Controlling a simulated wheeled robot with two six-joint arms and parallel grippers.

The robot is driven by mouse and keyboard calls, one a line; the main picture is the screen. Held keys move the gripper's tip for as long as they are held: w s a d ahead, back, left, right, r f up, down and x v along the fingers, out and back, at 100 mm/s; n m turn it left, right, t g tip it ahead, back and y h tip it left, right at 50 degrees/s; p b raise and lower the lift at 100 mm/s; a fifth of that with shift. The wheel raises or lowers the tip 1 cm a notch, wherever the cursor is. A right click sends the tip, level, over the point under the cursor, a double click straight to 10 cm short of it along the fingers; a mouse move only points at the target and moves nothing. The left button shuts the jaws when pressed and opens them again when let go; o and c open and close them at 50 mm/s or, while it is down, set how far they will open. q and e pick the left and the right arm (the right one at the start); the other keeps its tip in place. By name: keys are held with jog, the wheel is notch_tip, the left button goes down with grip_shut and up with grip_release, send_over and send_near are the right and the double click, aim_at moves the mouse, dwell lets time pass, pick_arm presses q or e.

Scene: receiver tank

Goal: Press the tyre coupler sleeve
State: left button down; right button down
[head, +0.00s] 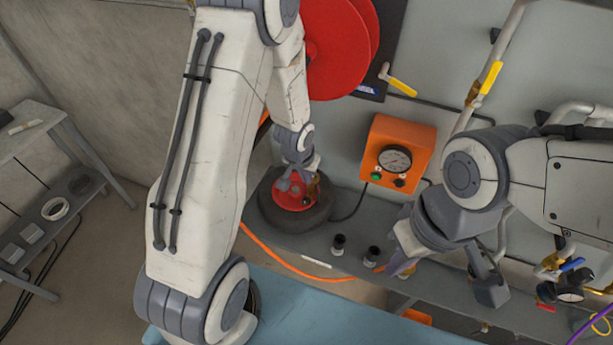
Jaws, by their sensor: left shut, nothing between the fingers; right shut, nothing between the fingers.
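A dark tyre (268,213) with a red hub (291,203) lies on the grey bench shelf below the orange gauge box. A small brass fitting (313,187) shows at the hub's right side; I cannot make out clearly whether it is the coupler sleeve. My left gripper (290,184) reaches down over the hub, close beside the brass fitting. It is shut and empty, and whether it touches the fitting I cannot tell. My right gripper (404,268) hangs over the shelf to the right, shut and empty, apart from the tyre.
The orange gauge box (398,151) stands behind the tyre. Two small black fittings (339,244) (372,256) stand on the shelf. A red hose reel (330,50) is above. An orange hose (285,262) runs in front. Pipes with yellow-handled valves (491,77) are at right.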

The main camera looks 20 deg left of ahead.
pick_arm(q)
jog(key=shift+f+b, duration=0.4)
jog(key=shift+f, duration=0.4)
jog(key=shift+s+f, duration=0.1)
jog(key=shift+f, duration=0.05)
jog(key=shift+s, duration=0.1)
jog(key=p+v, duration=0.6)
jog(key=v, duration=0.5)
jog(key=shift+w, duration=0.25)
jog(key=shift+d, duration=0.1)
